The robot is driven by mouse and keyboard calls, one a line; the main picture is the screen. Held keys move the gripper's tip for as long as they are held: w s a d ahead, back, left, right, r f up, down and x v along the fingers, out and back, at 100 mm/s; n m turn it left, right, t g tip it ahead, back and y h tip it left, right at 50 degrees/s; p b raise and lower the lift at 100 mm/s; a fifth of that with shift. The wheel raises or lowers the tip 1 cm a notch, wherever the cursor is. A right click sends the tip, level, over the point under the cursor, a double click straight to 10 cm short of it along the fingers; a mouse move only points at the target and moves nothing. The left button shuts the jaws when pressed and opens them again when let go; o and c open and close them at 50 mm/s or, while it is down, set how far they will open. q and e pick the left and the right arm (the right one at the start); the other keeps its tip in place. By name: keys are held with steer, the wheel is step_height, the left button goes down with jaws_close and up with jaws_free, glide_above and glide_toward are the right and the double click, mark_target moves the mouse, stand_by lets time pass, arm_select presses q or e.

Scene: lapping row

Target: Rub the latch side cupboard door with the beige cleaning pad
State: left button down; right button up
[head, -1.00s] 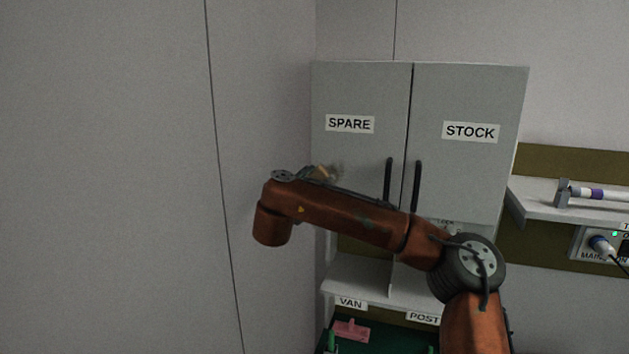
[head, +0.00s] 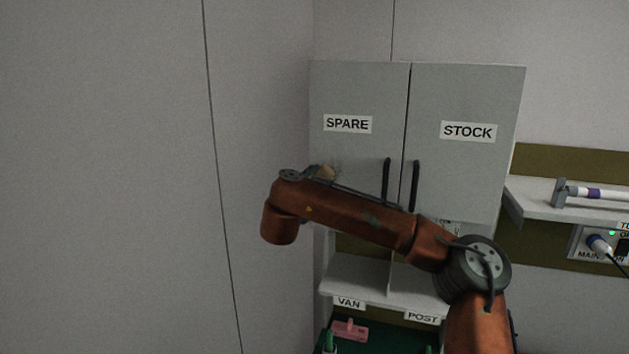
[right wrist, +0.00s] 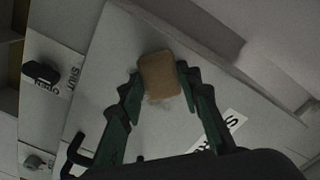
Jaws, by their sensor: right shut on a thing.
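The cupboard has two grey doors, a left one labelled SPARE (head: 350,90) and a right one labelled STOCK (head: 465,95). Each has a dark handle near the middle seam. The beige cleaning pad (right wrist: 159,75) is held between the green fingers of my right gripper (right wrist: 160,80), which is shut on it. In the head view the pad (head: 326,171) shows just above my forearm, in front of the lower SPARE door; the gripper is mostly hidden there. A faint grey smudge (right wrist: 160,99) shows beside the pad. I cannot tell whether the pad touches the door. My left gripper is not in view.
A wall stands close to the cupboard's left side. The SPARE handle (head: 386,180) and STOCK handle (head: 415,187) stick out. Below are shelf bays labelled VAN and POST and a pink object (head: 349,331). A shelf (head: 530,204) with a white tube is at right.

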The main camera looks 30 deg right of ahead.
steer(key=shift+s+d, duration=0.75)
steer(key=shift+s, duration=0.2)
steer(key=shift+s+d+b, duration=0.55)
steer(key=shift+s+d, duration=0.7)
steer(key=shift+s, duration=0.1)
steer(key=shift+w+a+r, duration=0.1)
steer(key=shift+w, duration=0.05)
